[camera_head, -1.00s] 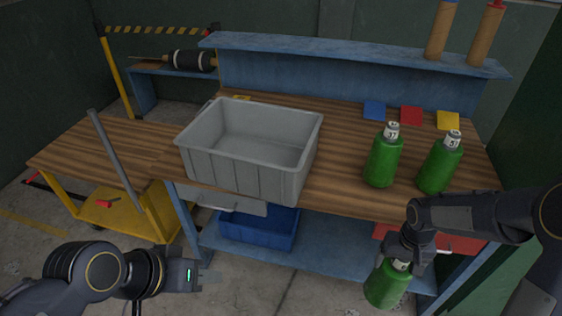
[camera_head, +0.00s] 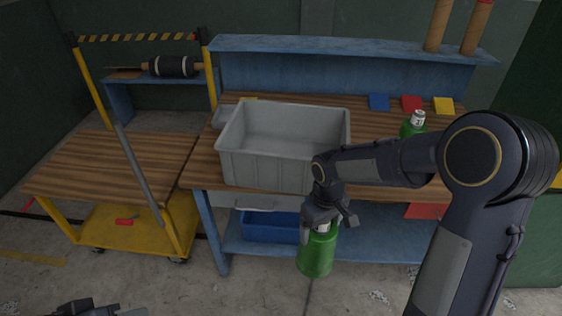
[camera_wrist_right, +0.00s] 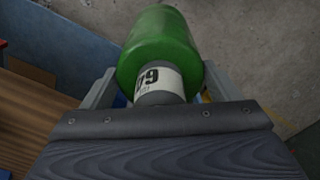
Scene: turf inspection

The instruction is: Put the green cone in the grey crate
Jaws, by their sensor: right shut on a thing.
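No green cone shows; the green things are bottle-shaped cylinders with a narrow grey-and-white neck. My right gripper (camera_head: 321,222) is shut on one green bottle (camera_head: 316,255) by its neck. The bottle hangs upright in front of the bench, below the bench top. The empty-looking grey crate (camera_head: 262,170) stands on the bench, behind and above the held bottle. My left gripper (camera_head: 128,312) is mostly cut off at the bottom edge, so its jaws are unclear.
Another green bottle (camera_head: 411,129) stands on the wooden bench top (camera_head: 368,128), partly hidden by my right arm. Blue (camera_head: 379,102), red (camera_head: 411,103) and yellow (camera_head: 443,105) squares lie behind. A blue bin (camera_head: 268,228) sits below; a yellow cart (camera_head: 105,220) stands left.

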